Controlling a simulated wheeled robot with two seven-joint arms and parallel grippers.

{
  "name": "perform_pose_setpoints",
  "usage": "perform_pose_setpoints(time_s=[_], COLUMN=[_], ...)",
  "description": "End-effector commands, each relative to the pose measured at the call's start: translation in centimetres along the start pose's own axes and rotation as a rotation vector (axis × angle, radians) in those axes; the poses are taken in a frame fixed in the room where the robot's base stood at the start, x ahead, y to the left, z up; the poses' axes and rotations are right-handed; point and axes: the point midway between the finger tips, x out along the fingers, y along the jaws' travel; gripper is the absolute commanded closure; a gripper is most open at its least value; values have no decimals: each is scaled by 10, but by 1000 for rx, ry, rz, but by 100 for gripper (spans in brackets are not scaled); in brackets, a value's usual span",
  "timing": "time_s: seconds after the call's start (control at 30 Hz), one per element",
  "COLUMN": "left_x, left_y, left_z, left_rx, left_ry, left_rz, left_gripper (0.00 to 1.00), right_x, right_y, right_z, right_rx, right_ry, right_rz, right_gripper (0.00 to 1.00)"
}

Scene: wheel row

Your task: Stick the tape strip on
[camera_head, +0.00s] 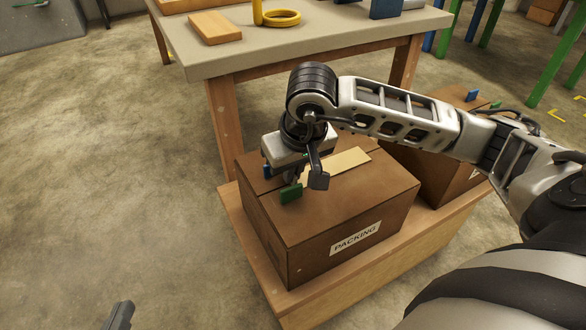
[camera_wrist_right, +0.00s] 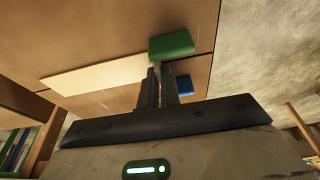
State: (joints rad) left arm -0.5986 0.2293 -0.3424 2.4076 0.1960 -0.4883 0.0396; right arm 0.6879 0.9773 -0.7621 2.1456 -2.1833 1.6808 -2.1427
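The tape strip (camera_head: 338,166) is a flat cream band on top of a brown cardboard box (camera_head: 392,196) labelled PACKING. It lies in line with the lid seam and appears flat; whether it is stuck cannot be told. In the right wrist view the strip (camera_wrist_right: 95,74) ends beside the fingers. My right gripper (camera_wrist_right: 161,68) points down at the box top by that end. Its fingers are close together, with no object clearly between them. The fingertips are mostly hidden in the head view. A dark part of my left gripper (camera_head: 119,315) shows at the bottom edge, away from the box.
A green block (camera_head: 291,194) and a blue block (camera_head: 267,171) are at the box edge, beside the seam. The box stands on a low wooden platform (camera_head: 385,266) with a second box (camera_head: 450,180) to its right. A worktable (camera_head: 290,60) with a yellow tape roll (camera_head: 281,17) stands behind.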

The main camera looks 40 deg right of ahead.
Motion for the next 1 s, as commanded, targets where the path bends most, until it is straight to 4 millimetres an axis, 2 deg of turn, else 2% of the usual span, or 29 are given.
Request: perform_pose_setpoints(time_s=[0.33, 0.43, 0.47, 0.9, 1.0], left_x=[1, 1, 0, 2, 1], left_y=[-1, 0, 0, 2, 3], left_z=[1, 1, 1, -1, -10], left_rx=[3, 3, 3, -37, -25], left_ry=[-1, 0, 0, 8, 9], left_rz=[-2, -2, -2, 12, 6], left_gripper=[100, 100, 100, 100, 100], right_x=[2, 2, 2, 1, -23], right_y=[0, 0, 0, 0, 0], right_z=[1, 1, 1, 1, -2], right_rx=[0, 0, 0, 0, -1], right_ry=[-4, -4, -4, -2, 4], right_rz=[1, 1, 1, 0, -1], right_gripper=[100, 73, 70, 70, 70])
